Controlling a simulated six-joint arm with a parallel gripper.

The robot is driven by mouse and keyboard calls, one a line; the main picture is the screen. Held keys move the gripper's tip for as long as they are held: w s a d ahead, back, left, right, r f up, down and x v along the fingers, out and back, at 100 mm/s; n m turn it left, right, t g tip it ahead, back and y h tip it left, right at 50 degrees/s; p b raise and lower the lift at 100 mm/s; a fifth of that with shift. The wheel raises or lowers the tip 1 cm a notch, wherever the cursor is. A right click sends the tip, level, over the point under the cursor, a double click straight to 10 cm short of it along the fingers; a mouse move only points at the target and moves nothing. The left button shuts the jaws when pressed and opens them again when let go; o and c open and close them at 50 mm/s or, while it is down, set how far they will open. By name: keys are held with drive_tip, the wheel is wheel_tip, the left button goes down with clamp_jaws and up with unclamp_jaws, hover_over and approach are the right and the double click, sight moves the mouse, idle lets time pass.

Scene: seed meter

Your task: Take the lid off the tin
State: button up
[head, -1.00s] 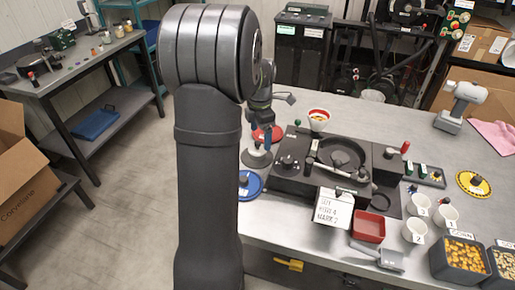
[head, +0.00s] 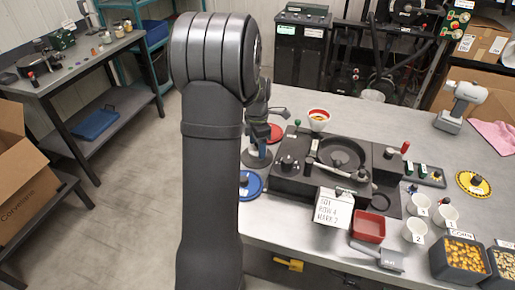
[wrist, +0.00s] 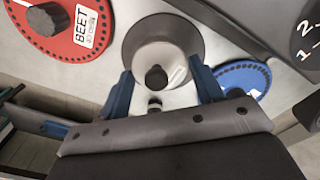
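The tin (wrist: 188,35) is a round grey metal can at the top middle of the wrist view. A dark knob (wrist: 156,77) stands up over its pale top; I cannot clearly make out the lid's edge. In the head view the tin (head: 257,161) stands on the bench, partly hidden by my arm. My gripper (wrist: 163,78) is open, with its blue fingers apart on either side of the knob and nothing held. In the head view my gripper is over the tin, small and largely hidden.
A red BEET disc (wrist: 63,28) and a blue disc (wrist: 243,77) lie close to the tin on either side. The dark seed meter (head: 310,185) stands just right of it. A white cup with a red rim (head: 319,119) is behind the meter. Cups and seed bins fill the right side.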

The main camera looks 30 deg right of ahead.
drive_tip(key=shift+r, duration=0.1)
drive_tip(key=shift+r, duration=0.45)
drive_tip(key=r, duration=0.3)
drive_tip(key=shift+s+d+r, duration=0.25)
drive_tip(key=shift+s+r, duration=0.1)
drive_tip(key=shift+s, duration=0.05)
drive_tip(key=s+d+r, duration=0.1)
drive_tip(key=s+r, duration=0.1)
drive_tip(key=s, duration=0.1)
drive_tip(key=s+d+r, duration=0.1)
drive_tip(key=s+r, duration=0.1)
drive_tip(key=s, duration=0.1)
drive_tip(key=s+d+r, duration=0.2)
drive_tip(key=s, duration=0.1)
drive_tip(key=shift+d, duration=0.1)
drive_tip(key=shift+n, duration=0.4)
drive_tip(key=w+a+f, duration=0.2)
drive_tip(key=w+f, duration=0.1)
drive_tip(key=w, duration=0.4)
drive_tip(key=w+a+f, duration=0.2)
drive_tip(key=w, duration=0.5)
drive_tip(key=w+a+f, duration=0.2)
drive_tip(key=w+f, duration=0.1)
drive_tip(key=w, duration=0.3)
drive_tip(key=shift+w+a+f, duration=0.2)
drive_tip(key=shift+w+f, duration=0.15)
drive_tip(key=shift+w, duration=0.05)
drive_tip(key=shift+w+a+f, duration=0.1)
drive_tip(key=shift+w+f, duration=0.05)
drive_tip(key=shift+f, duration=1.95)
